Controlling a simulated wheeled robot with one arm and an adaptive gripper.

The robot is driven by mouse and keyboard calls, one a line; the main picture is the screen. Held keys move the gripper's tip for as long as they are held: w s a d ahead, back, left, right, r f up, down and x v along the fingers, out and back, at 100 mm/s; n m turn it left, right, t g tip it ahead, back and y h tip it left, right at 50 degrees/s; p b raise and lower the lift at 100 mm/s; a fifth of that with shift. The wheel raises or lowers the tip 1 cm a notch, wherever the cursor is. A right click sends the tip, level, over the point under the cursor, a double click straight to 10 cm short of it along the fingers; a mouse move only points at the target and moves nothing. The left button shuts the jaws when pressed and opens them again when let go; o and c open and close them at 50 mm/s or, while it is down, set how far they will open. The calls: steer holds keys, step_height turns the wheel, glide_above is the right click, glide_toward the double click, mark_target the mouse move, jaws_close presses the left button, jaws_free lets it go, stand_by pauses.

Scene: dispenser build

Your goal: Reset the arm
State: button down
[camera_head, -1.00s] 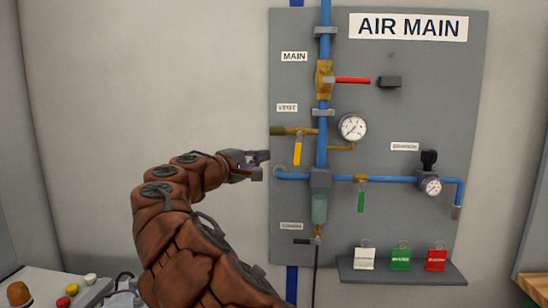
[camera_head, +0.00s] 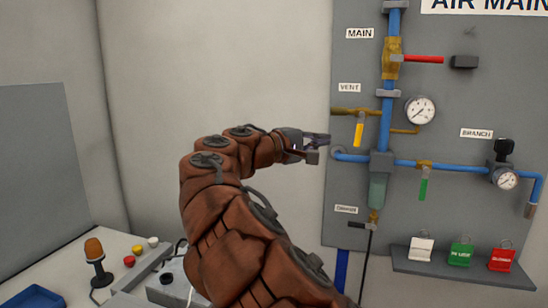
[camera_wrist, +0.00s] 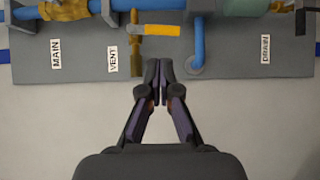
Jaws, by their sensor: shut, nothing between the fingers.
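My gripper (camera_head: 318,148) is at the end of my raised brown arm, left of the lower pipework in the head view. In the wrist view my gripper (camera_wrist: 158,68) is shut, with its fingertips together and nothing between them. It points at the grey panel (camera_head: 350,280), close to the yellow vent handle (camera_head: 359,134), and appears apart from it. The vent handle also shows in the wrist view (camera_wrist: 160,30), just beyond the fingertips.
The panel carries blue pipes (camera_head: 386,125), a red main handle (camera_head: 425,59), a green branch handle (camera_head: 423,190) and gauges (camera_head: 420,110). A shelf (camera_head: 460,268) holds white, green and red tags.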

steer(key=s+d+f+m+g+y+p, duration=0.1)
steer(key=s+d+f+m+g+y, duration=0.3)
steer(key=s+d, duration=0.5)
steer(key=s+d+f+m+g+y+p, duration=0.1)
steer(key=s+d+f+g, duration=0.2)
steer(key=s+d+f, duration=0.55)
steer(key=s+a+f+g+y+p, duration=0.1)
steer(key=s+a+f+y, duration=0.2)
steer(key=s, duration=0.6)
steer(key=s+a+f+g+y, duration=0.1)
steer(key=s+a+f+y, duration=0.3)
steer(key=s+a+f, duration=0.4)
steer(key=s+a+f+m+g+y+p, duration=0.1)
steer(key=s+a+f+y, duration=0.2)
steer(key=s, duration=0.7)
step_height(320, 180, down, 4)
steer(key=a, duration=0.2)
steer(key=shift+s+a+g+p, duration=0.3)
steer(key=shift+g+p, duration=0.05)
steer(key=shift+g, duration=0.05)
steer(key=shift+r, duration=0.1)
